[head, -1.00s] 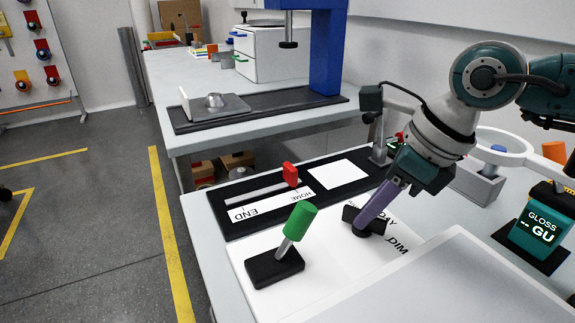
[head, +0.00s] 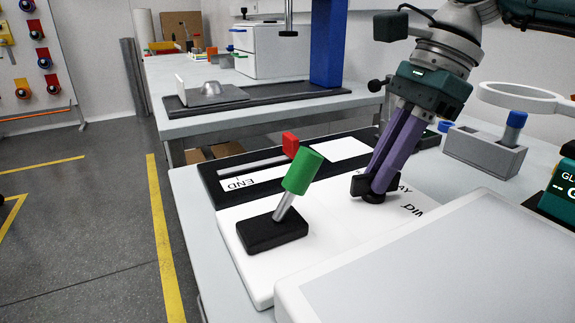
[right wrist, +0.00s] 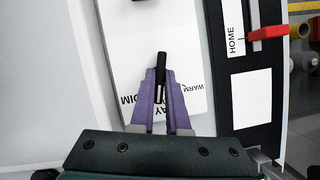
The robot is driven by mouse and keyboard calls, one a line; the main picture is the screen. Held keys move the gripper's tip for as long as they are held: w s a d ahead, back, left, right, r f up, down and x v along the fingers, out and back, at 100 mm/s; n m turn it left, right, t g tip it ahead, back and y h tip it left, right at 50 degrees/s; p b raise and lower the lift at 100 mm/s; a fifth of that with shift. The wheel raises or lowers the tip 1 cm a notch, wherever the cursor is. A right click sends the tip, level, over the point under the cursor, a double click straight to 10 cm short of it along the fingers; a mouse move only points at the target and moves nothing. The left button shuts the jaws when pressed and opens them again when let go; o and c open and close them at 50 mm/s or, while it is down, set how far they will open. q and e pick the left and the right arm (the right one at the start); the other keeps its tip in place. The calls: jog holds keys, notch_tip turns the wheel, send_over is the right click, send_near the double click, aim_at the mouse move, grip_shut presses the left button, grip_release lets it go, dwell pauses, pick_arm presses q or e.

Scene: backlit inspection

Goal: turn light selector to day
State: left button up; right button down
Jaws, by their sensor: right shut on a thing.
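The light selector (head: 361,184) is a black knob on a white panel (head: 330,228) with printed labels. My right gripper (head: 373,188) has purple fingers and is shut on the knob from above. The right wrist view shows the knob's black bar (right wrist: 162,65) between the fingertips (right wrist: 162,80). The bar lies roughly in line with the DAY label (right wrist: 160,112), which the fingers partly cover. WARM (right wrist: 190,88) is to its right and DIM (right wrist: 128,99) to its left. I cannot tell which end of the bar is the pointer. My left gripper is not in view.
A green-handled lever (head: 302,172) stands on a black base left of the knob. Behind it is a black slider unit with a red handle (head: 290,145). A large pale panel (head: 430,270) fills the front right. A ring-shaped magnifier (head: 525,101) stands at the right.

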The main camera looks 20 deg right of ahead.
jog(key=shift+w+n+g+b, duration=0.1)
jog(key=shift+n+g+b, duration=0.3)
jog(key=shift+n+b, duration=0.55)
jog(key=shift+n, duration=0.55)
jog(key=c, duration=0.9)
grip_release()
